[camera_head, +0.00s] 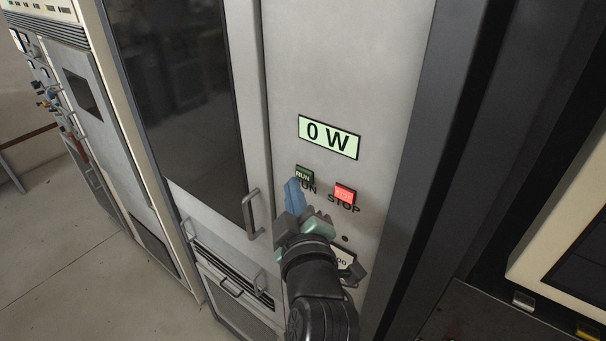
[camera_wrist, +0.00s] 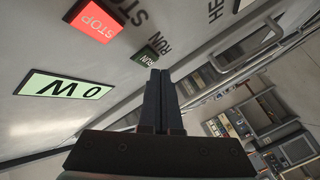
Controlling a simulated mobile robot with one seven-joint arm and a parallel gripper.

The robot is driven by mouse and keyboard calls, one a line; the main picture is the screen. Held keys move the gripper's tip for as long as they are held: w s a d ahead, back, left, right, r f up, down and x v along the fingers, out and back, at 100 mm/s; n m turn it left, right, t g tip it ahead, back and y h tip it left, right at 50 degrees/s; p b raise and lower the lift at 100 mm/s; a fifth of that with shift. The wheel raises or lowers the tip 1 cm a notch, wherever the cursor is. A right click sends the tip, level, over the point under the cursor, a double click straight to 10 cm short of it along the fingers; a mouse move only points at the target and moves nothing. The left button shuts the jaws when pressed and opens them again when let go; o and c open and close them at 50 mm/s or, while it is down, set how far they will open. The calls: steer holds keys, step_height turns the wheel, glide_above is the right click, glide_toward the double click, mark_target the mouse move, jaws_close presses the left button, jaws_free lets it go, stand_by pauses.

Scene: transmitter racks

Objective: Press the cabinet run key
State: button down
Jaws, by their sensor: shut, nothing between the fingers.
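The green RUN key (camera_head: 304,174) is on the grey cabinet panel (camera_head: 350,60), below a lit display (camera_head: 329,137) reading "0 W". The red, lit STOP key (camera_head: 344,194) is to its right and slightly lower. My gripper (camera_head: 294,184) is shut and empty, its blue fingertips close beside the lower left of the RUN key. In the wrist view my gripper (camera_wrist: 160,74) points toward the panel, with the RUN key (camera_wrist: 146,56) just beyond and left of its tips. The STOP key (camera_wrist: 94,22) shows at upper left there. I cannot tell whether the tips touch the key.
A grey door handle (camera_head: 252,214) stands out left of my gripper, next to a dark glass door (camera_head: 180,90). A partly covered label (camera_head: 344,257) is below the keys. Further racks (camera_head: 85,100) stand at the far left, with open floor (camera_head: 60,240) before them.

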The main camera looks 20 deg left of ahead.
steer(key=shift+w, duration=0.1)
stand_by(0.7)
steer(key=shift+w+d+b, duration=0.15)
steer(key=shift+w+b, duration=0.2)
steer(key=shift+b, duration=0.1)
steer(key=shift+w+d+b, duration=0.15)
steer(key=shift+w+b, duration=0.15)
stand_by(0.6)
steer(key=shift+s+a, duration=0.3)
steer(key=shift+s, duration=0.45)
steer(key=shift+s+a+p, duration=0.15)
steer(key=shift+s+a, duration=0.15)
steer(key=shift+s, duration=0.5)
steer(key=shift+s+a+p, duration=0.15)
steer(key=shift+s+a, duration=0.1)
steer(key=shift+s, duration=0.5)
steer(key=shift+s+a+p, duration=0.15)
steer(key=shift+s+a, duration=0.15)
steer(key=shift+s, duration=0.5)
